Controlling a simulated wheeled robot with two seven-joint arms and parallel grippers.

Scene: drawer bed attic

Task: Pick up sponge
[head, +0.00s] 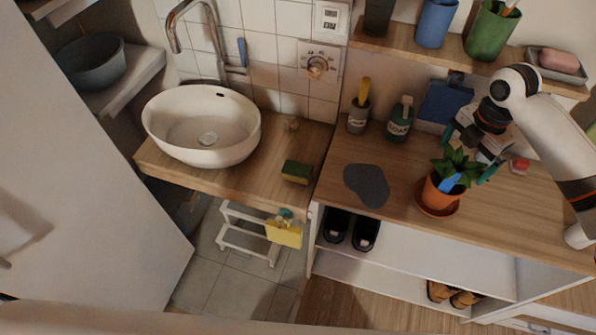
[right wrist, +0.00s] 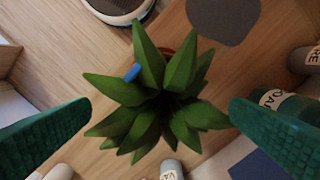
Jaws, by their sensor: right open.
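A sponge (head: 297,172), dark green on top with a yellow edge, lies on the wooden counter right of the sink in the head view. It does not show in the right wrist view. My right gripper (head: 470,152) is over the other wooden top, at the potted plant, well to the right of the sponge. In the right wrist view its green fingers (right wrist: 160,125) are wide apart, with the plant's leaves between them and nothing held. I do not see my left gripper.
The plant (head: 455,170) stands in an orange pot (head: 438,196) on a saucer, with a blue item in it. A soap bottle (head: 399,120), grey cup (head: 358,118) and dark mat (head: 367,185) are nearby. The white sink (head: 203,125) is left of the sponge; a yellow cloth (head: 285,233) hangs below.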

